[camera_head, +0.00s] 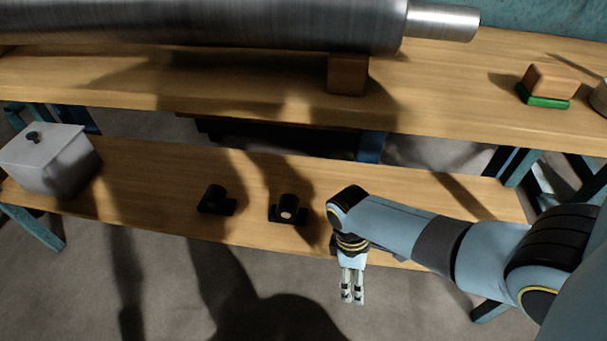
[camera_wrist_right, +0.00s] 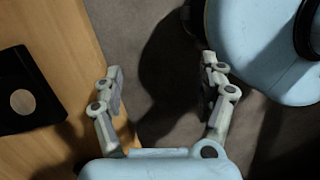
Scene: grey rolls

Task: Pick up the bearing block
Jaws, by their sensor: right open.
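Two small black blocks, which look like bearing blocks, stand on the lower wooden bench in the head view. The right-hand black block (camera_head: 288,209) has a pale round face. The left-hand black block (camera_head: 214,200) is darker and partly in shadow. My right gripper (camera_head: 352,287) points down past the bench's front edge, right of and nearer than both blocks. It is open and empty. In the right wrist view the open fingers (camera_wrist_right: 163,75) are over the floor. A black block (camera_wrist_right: 22,95) with a round disc lies at the left edge there. My left gripper is not visible.
The lower bench (camera_head: 150,170) holds a grey lidded box (camera_head: 50,160) at left. Behind is a higher bench (camera_head: 440,95) with a large metal roll (camera_head: 200,25), a wooden block (camera_head: 347,75) under it, and a brown-and-green block (camera_head: 548,84) at right. Grey floor lies in front.

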